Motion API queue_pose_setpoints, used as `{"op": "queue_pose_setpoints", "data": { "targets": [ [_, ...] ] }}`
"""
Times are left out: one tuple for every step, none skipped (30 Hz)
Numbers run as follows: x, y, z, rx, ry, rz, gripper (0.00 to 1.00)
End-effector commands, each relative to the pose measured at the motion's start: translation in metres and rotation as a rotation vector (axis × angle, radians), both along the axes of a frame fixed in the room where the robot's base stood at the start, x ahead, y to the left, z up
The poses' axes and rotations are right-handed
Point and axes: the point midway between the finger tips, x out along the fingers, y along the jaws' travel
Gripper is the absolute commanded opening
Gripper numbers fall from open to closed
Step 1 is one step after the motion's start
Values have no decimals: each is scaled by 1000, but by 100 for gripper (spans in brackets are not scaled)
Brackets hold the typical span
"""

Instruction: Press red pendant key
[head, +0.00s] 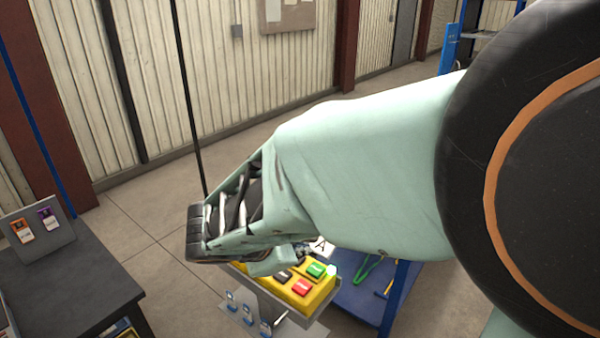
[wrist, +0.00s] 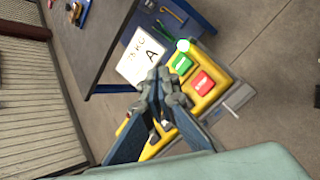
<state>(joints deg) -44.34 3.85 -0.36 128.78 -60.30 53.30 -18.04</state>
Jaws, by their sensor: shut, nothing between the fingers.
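The yellow pendant (head: 322,293) sits below my arm in the head view, and it also shows in the wrist view (wrist: 221,89). Its red key (head: 302,288) lies nearest the front, with the green key (head: 316,270) behind it and a black key (head: 283,276) to the left. In the wrist view the red key (wrist: 202,83) and green key (wrist: 182,65) are both clear of my fingers. My gripper (wrist: 160,80) is shut and empty, its tips left of the red key in that picture. The fingers hide part of the pendant. I cannot tell their height above it.
A dark table (head: 65,285) with a tagged panel (head: 37,236) is at the left. A blue shelf (head: 360,300) is behind the pendant. A black cable hangs at the left.

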Motion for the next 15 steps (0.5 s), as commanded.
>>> {"op": "queue_pose_setpoints", "data": {
  "targets": [
    [0,0,-2,0,0,0,0],
    [0,0,-3,0,0,0,0],
    [0,0,-4,0,0,0,0],
    [0,0,-6,0,0,0,0],
    [0,0,-8,0,0,0,0],
    [0,0,-11,-1,1,-1,0],
    [0,0,-14,-1,1,-1,0],
    [0,0,-17,-1,1,-1,0],
    [0,0,-22,-1,1,-1,0],
    [0,0,-26,-1,0,0,0],
    [0,0,-30,-1,0,0,0],
    [0,0,-36,-2,0,1,0],
    [0,0,-40,-1,1,1,0],
    [0,0,-45,-1,1,1,0],
    [0,0,-51,-1,1,1,0]
  ]
}}
